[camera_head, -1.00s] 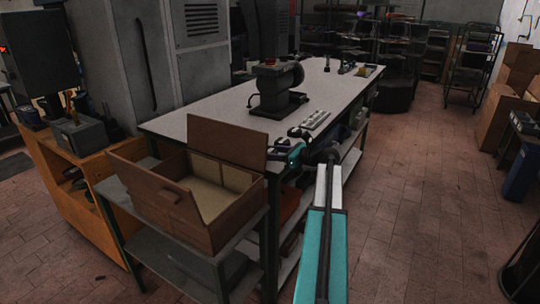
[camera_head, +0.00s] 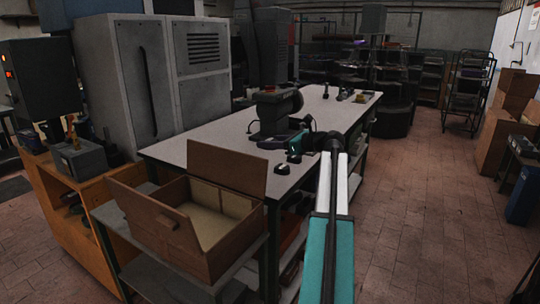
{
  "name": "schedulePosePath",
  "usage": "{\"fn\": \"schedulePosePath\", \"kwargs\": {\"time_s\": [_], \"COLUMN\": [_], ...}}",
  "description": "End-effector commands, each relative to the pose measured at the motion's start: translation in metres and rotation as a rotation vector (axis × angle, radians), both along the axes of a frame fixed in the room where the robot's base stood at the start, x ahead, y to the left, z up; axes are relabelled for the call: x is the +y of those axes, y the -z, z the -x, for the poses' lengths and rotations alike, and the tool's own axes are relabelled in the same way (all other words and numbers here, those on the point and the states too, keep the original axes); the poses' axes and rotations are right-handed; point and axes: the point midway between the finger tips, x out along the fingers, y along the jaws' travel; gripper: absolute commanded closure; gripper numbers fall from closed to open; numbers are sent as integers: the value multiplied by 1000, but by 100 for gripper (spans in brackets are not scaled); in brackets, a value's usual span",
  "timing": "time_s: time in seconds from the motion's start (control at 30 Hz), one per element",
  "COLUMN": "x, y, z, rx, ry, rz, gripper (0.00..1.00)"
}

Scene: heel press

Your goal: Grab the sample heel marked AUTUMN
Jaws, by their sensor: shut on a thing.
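My gripper (camera_head: 270,143) is over the near end of the long grey-topped table (camera_head: 195,152), left of my teal wrist. It is shut on a small dark thing, taken to be a sample heel. The heel is too small and dark to tell from the jaws, and no AUTUMN marking can be read. Another small dark piece with a pale patch (camera_head: 283,168) lies on the table near its front edge, below the gripper; I cannot tell what it is. My arm hides part of the tabletop to the right.
A dark press (camera_head: 275,108) stands on the table just behind my gripper. An open brown box (camera_head: 185,240) with a raised lid sits on a lower stand in front left. Small items (camera_head: 345,94) lie at the table's far end.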

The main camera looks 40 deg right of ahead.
Motion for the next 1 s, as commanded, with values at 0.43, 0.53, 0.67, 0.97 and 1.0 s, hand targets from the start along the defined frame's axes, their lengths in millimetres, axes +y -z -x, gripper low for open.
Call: {"fn": "schedulePosePath", "kwargs": {"time_s": [0.43, 0.53, 0.67, 0.97, 1.0], "x": [0, 0, 0, -1, -1], "y": [-20, -20, -20, -20, -20], "z": [0, 0, 0, 1, 1], "rx": [0, -1, -1, -1, -1], "ry": [0, 0, 0, 1, 1], "rz": [0, 0, 0, -1, -1], "gripper": [80, 80, 80, 80, 80]}}
